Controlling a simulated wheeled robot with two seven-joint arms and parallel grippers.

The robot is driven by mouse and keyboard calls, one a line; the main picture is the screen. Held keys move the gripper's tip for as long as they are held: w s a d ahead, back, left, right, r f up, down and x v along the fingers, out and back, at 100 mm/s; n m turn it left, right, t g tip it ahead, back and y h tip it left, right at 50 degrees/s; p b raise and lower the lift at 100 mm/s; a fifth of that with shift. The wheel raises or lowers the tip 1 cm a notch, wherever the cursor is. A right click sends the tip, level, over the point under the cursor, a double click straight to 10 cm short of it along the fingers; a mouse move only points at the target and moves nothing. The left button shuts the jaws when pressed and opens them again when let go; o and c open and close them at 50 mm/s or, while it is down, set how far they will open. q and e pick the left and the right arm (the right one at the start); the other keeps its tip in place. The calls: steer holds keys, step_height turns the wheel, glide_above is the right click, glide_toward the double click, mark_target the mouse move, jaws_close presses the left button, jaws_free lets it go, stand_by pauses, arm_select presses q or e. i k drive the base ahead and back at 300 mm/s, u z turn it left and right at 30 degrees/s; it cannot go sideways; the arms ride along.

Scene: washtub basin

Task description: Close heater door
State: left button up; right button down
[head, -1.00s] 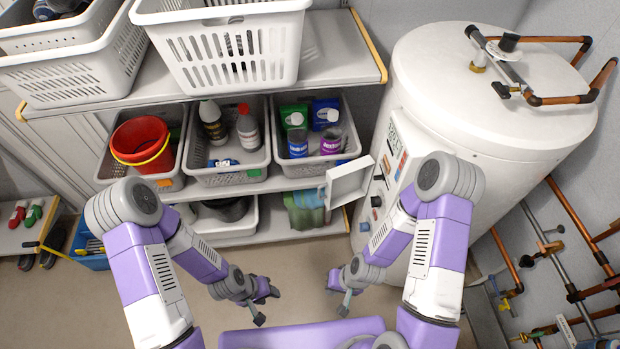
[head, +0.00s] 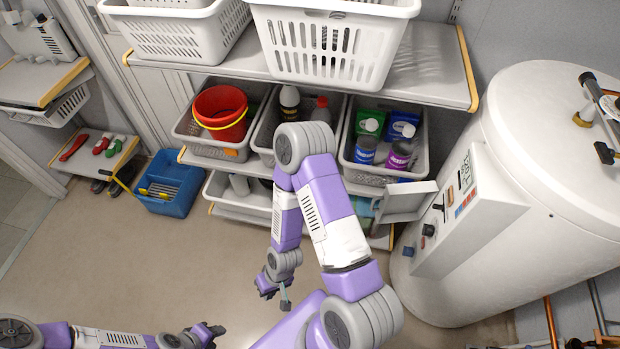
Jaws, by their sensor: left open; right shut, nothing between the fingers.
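The white heater (head: 560,190) stands at the right, with a control panel (head: 465,215) on its front. Its small white heater door (head: 405,201) stands open, sticking out to the left from the panel, in front of the shelf. My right gripper (head: 276,294) is shut and empty over the floor, left of and lower in the picture than the door and apart from it. My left gripper (head: 212,332) is open and empty near the bottom edge, farther from the door. Its fingers are small and partly hard to make out.
A shelf unit (head: 430,65) behind holds white baskets (head: 330,45), bins of bottles and a red bucket (head: 221,112). A blue caddy (head: 170,183) sits on the floor at the left. Copper pipes (head: 551,320) run below the heater. The floor in the middle is clear.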

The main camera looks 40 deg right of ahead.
mark_target(402, 203)
steer(key=u, duration=1.05)
steer(key=i, duration=0.7)
steer(key=z, duration=2.85)
